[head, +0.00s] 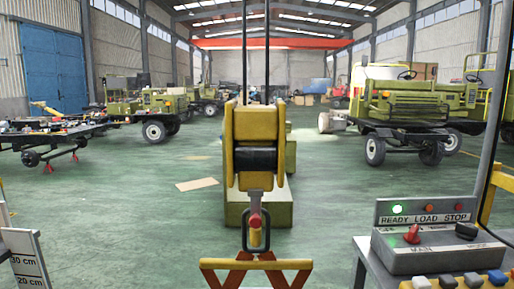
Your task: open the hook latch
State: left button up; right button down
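A yellow hook block (255,125) with a dark sheave hangs on two dark cables straight ahead in the head view. Under it is a grey shank with the hook (254,205). A small red and yellow part (255,219) shows at the hook, possibly the latch; it is too small to tell whether it is open or shut. A dark oblong ring (256,234) hangs around or just in front of the hook, above an orange and red lifting frame (256,265). Neither of my grippers is in view.
At the right is a grey control box (437,252) with a red lever, coloured buttons and a READY/LOAD/STOP panel with a lit green lamp. A centimetre scale board (27,265) stands at the lower left. Green vehicles (415,105) stand farther back. The green floor between is mostly clear.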

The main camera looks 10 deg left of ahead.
aim_at(255, 221)
jog(key=z, duration=1.1)
jog(key=k, duration=0.65)
jog(key=u, duration=0.25)
